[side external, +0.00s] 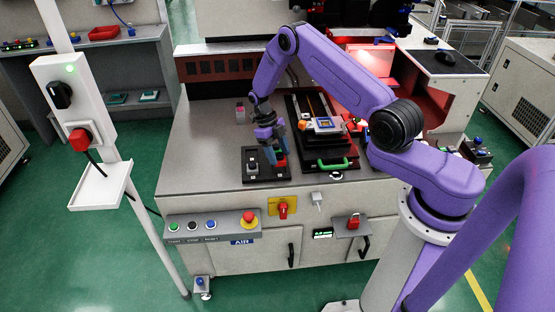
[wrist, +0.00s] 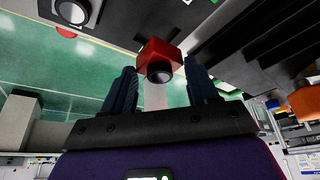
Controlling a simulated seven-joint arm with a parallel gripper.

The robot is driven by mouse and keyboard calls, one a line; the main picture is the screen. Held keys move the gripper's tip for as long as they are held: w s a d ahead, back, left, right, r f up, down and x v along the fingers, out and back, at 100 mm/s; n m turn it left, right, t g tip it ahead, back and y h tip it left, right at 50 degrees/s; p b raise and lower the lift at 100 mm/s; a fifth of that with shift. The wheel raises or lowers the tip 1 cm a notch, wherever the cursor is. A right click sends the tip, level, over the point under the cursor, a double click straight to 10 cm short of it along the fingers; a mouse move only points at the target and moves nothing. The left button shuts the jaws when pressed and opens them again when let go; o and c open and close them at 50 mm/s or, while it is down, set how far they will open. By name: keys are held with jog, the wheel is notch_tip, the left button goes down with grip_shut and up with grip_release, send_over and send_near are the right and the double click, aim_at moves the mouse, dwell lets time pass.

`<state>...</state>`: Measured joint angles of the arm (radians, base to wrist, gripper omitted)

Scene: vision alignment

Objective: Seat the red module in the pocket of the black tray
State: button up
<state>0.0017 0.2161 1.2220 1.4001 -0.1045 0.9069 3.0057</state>
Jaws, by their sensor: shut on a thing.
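The red module (wrist: 160,55), a red block with a round black lens, is between the two fingertips of my gripper (wrist: 161,85) in the wrist view. My gripper is shut on it. In the side external view my gripper (side external: 273,143) points down over the black tray (side external: 268,180). The red module (side external: 281,160) shows there below the fingers, at the tray's right part. A grey module with a dark lens (side external: 252,168) stands in the tray's left part. The pocket is not clearly visible, and I cannot tell whether the red module touches the tray.
Right of the tray is a black fixture with a green handle (side external: 333,165) and a white-and-blue piece (side external: 323,125). A small pink-topped grey part (side external: 240,112) stands behind on the left. The bench top (side external: 205,150) is clear left of the tray.

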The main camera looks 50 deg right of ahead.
aim_at(278, 159)
jog(key=shift+w+f, duration=0.2)
jog(key=shift+f, duration=1.55)
jog(key=shift+f, duration=0.15)
jog(key=o, duration=1.1)
jog(key=shift+c, duration=0.2)
jog(key=v, duration=1.2)
jog(key=shift+r, duration=0.3)
